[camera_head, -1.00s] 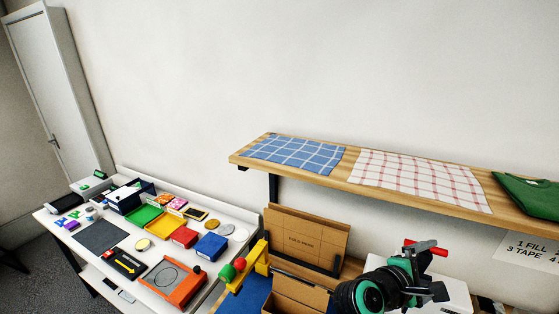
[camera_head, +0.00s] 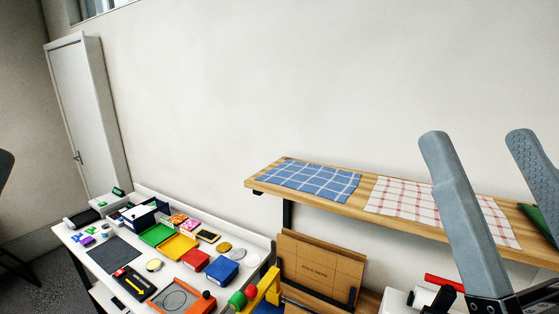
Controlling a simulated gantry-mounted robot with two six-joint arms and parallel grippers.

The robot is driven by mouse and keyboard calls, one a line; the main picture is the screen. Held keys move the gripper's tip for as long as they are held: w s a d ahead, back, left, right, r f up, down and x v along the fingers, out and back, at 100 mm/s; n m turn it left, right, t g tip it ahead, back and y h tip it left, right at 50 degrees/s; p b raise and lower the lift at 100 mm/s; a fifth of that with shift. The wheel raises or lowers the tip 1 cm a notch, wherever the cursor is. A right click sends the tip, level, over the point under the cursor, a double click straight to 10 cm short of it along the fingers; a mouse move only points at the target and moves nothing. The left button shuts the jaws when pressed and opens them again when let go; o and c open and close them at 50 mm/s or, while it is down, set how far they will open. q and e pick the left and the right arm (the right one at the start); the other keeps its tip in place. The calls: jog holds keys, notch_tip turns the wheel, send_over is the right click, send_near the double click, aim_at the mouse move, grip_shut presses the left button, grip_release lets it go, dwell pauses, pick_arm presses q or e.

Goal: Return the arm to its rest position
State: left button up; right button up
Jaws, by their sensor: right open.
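My right gripper (camera_head: 490,165) stands at the lower right, close to the camera. Its two grey fingers point up and are spread apart, with nothing held between them. The fingers cover part of the wooden shelf (camera_head: 325,205) and of the red-checked white cloth (camera_head: 402,197). The rest of the right arm is mostly cut off by the bottom edge. My left gripper is outside the picture.
A blue checked cloth (camera_head: 312,181) lies on the shelf. A white table (camera_head: 95,270) at the left carries coloured trays and boxes. A folded cardboard box (camera_head: 320,268) stands below the shelf. Open air lies before the wall.

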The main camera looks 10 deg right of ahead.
pick_arm(q)
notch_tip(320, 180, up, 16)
jog(key=p, duration=1.6)
pick_arm(e)
notch_tip(320, 180, up, 16)
jog(key=shift+r+y, duration=0.2)
jog(key=shift+y, duration=0.1)
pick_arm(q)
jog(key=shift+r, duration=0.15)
pick_arm(e)
jog(key=shift+s+a, duration=0.1)
